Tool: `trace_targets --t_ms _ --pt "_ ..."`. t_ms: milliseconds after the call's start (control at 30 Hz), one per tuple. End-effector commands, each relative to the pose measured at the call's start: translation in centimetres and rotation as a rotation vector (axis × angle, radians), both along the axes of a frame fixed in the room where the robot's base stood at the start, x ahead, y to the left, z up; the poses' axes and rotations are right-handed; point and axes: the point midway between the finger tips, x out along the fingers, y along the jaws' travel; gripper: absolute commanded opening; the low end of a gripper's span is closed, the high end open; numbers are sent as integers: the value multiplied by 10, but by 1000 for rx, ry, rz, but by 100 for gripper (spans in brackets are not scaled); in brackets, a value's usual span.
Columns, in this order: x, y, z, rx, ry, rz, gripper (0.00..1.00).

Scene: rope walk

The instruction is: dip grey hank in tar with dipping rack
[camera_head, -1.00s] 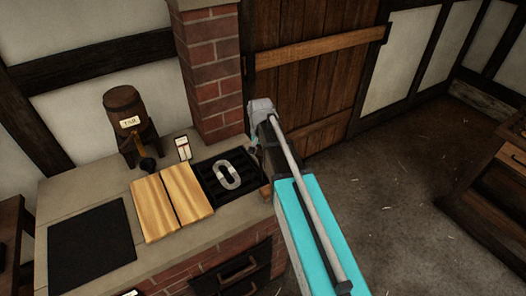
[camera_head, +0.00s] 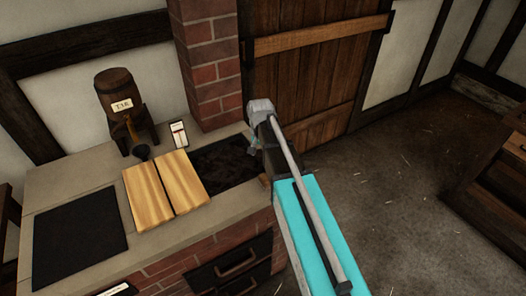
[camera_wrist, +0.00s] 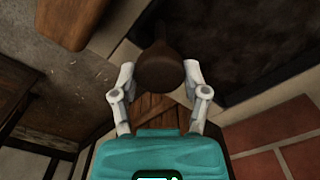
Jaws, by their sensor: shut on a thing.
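The tar vat (camera_head: 222,165) is a dark, uneven black opening in the brick counter, left of my arm in the head view. It also fills the upper right of the wrist view (camera_wrist: 245,40). Neither the grey hank nor the rack's grid shows now; I cannot see whether they are under the black surface. A brown wooden handle (camera_wrist: 161,68), apparently the dipping rack's, is between the fingers of my gripper (camera_wrist: 160,80), which is shut on it. In the head view my arm hides most of the gripper.
A wooden tar barrel (camera_head: 122,102) with a label and tap stands behind a pale two-part board (camera_head: 165,188). A black plate (camera_head: 80,235) lies at left. A small white card (camera_head: 179,134) stands near the brick pillar (camera_head: 207,70). Open floor lies right of my arm.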

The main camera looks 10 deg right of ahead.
Motion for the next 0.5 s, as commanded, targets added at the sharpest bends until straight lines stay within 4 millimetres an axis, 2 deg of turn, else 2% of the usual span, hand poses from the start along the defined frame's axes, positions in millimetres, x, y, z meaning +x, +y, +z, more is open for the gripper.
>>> trace_targets --t_ms 100,467,500 --pt "1 2 -9 5 -1 2 0" --pt "1 2 -9 5 0 2 0" --pt "1 2 -9 5 -1 2 64"
